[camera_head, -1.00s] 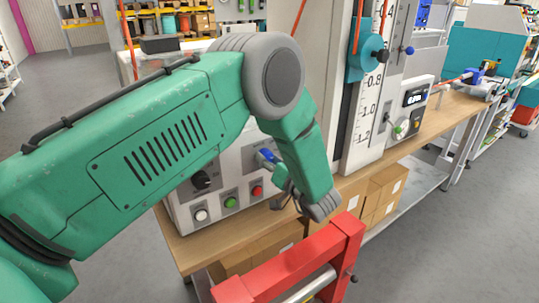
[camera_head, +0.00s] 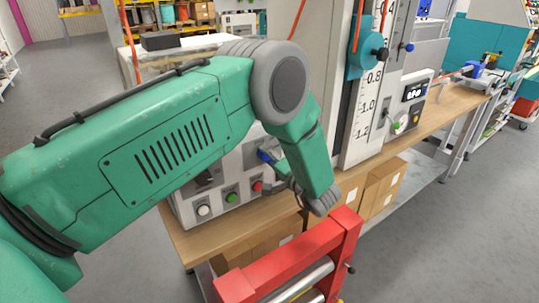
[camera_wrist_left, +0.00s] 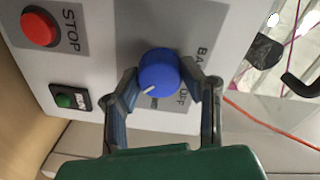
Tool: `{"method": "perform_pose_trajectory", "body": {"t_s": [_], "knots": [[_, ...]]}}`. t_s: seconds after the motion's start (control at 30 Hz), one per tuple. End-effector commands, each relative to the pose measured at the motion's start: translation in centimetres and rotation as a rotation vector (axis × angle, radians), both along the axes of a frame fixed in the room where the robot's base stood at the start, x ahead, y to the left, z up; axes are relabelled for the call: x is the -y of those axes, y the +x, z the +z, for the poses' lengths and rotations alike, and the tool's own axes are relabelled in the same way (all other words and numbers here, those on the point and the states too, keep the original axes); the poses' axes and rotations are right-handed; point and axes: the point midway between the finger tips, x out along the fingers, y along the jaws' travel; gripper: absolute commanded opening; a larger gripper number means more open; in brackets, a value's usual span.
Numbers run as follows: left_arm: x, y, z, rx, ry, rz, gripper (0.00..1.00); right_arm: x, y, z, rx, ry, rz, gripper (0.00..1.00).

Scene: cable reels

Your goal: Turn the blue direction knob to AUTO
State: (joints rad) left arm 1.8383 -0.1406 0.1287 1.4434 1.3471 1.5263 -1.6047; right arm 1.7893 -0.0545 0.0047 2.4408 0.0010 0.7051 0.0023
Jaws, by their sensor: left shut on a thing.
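The blue knob (camera_wrist_left: 159,70) sits on the light grey control box (camera_head: 238,205), and a small part of it shows in the head view (camera_head: 266,156). In the left wrist view its white pointer mark faces the lower left. Labels starting "BA" and reading "OFF" show near it; another label is partly hidden and I cannot read it. My left gripper (camera_wrist_left: 161,86) has one finger on each side of the knob and is shut on it. In the head view my left gripper (camera_head: 279,168) is largely hidden behind my own wrist. My right gripper is not in view.
A red STOP button (camera_wrist_left: 41,28) and a green button (camera_wrist_left: 66,99) are on the same panel. A white button (camera_head: 203,210) is at its left. A red frame (camera_head: 290,262) stands in front of the wooden bench (camera_head: 188,247).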

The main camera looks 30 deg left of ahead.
Motion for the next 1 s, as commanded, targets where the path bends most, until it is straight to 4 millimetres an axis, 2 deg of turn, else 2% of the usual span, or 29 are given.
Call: {"method": "perform_pose_trajectory", "body": {"t_s": [0.03,0.6,0.63,0.67,0.7,1.0], "knots": [[-0.08,0.35,0.45,-0.003,0.009,-0.005,0.06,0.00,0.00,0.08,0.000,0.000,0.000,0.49],[-0.02,0.35,0.40,-0.034,0.022,-0.005,0.06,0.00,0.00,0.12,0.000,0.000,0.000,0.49],[-0.02,0.35,0.40,-0.034,0.022,-0.005,0.39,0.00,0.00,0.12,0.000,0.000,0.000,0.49],[-0.02,0.33,0.39,-0.034,0.021,-0.004,0.49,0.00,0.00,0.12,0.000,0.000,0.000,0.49],[-0.02,0.31,0.36,-0.035,0.021,-0.004,0.56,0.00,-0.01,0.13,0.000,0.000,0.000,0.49],[0.18,-0.04,0.25,-0.037,0.019,-0.002,0.56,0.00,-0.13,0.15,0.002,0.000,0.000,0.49]]}}
